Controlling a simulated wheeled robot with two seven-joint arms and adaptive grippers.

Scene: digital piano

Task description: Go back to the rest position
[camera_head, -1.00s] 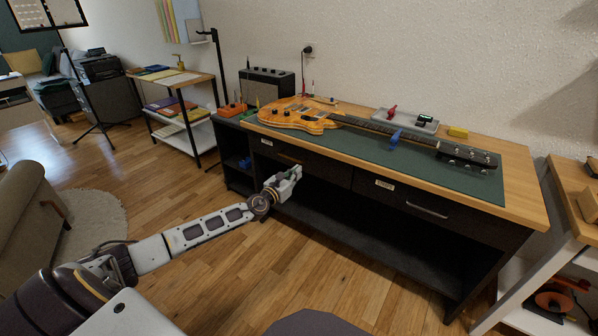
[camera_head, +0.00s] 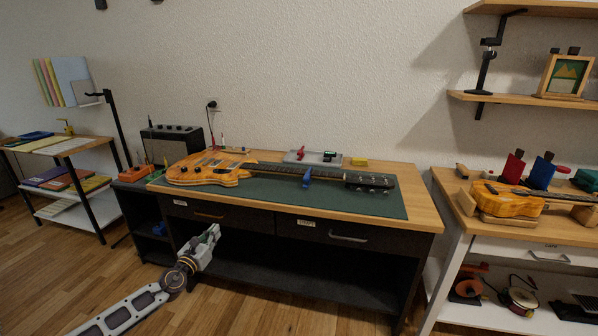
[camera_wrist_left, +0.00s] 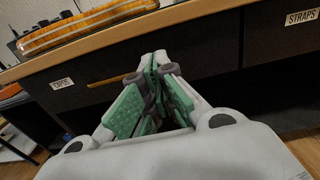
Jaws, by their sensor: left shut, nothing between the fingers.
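My left gripper (camera_head: 212,234) is in front of the workbench's left drawer in the head view, below the bench top. Its green-padded fingers are shut with nothing between them, as the left wrist view (camera_wrist_left: 158,68) also shows. The fingers point at the dark drawer front near its wooden handle (camera_head: 209,216), apart or touching I cannot tell. My right gripper is not in view.
The workbench (camera_head: 420,212) holds a green mat (camera_head: 290,196) with an orange electric guitar (camera_head: 212,170). A second bench (camera_head: 455,192) with a small guitar stands right, under wall shelves (camera_head: 520,100). Wooden floor is open at the lower left.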

